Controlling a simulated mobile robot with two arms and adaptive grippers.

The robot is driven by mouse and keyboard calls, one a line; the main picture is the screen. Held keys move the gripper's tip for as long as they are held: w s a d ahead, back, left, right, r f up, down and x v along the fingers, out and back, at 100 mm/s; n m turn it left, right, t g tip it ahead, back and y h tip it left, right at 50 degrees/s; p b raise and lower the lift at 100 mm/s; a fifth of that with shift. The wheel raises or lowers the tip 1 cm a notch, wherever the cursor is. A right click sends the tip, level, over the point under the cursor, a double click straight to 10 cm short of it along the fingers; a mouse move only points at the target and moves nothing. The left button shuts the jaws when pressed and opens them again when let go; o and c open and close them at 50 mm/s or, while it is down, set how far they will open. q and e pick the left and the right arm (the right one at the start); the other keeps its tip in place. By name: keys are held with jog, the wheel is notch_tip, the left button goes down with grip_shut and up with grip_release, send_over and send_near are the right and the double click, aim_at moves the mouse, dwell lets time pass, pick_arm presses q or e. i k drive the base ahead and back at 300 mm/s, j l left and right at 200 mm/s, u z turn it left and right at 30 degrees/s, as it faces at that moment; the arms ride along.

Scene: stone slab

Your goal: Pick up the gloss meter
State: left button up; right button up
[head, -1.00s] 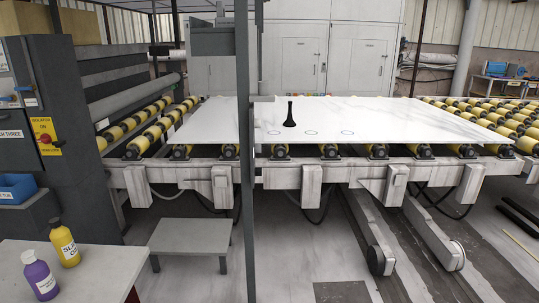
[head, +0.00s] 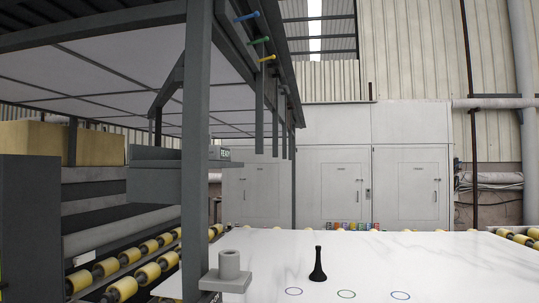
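A small black object (head: 318,266) with a wide base and a narrow neck stands upright on the white marbled slab (head: 450,262). I cannot tell whether it is the gloss meter. Three thin drawn circles lie on the slab in front of it. A small grey box with a "READY" label (head: 219,153) sits by the grey shelf on the post. A grey cylinder (head: 229,264) stands on a small bracket low on the post. Nothing is clearly recognisable as a gloss meter. Neither of my grippers shows.
A grey upright post (head: 196,130) stands close in front, left of the black object. Yellow rollers (head: 147,274) lie at the left. White cabinets (head: 407,185) stand behind the slab. Several small coloured items (head: 352,226) show at its far edge.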

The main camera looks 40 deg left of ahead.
aim_at(217, 153)
jog(key=i+l+u, duration=0.15)
jog(key=i, duration=0.4)
jog(key=i+u, duration=0.2)
jog(key=i, duration=0.3)
jog(key=i+u, duration=0.25)
jog(key=u, duration=0.2)
jog(key=i+l+u, duration=0.15)
jog(key=u, duration=0.3)
jog(key=i+l+u, duration=0.2)
jog(key=u, duration=0.2)
jog(key=i+l+u, duration=0.2)
jog(key=u, duration=0.25)
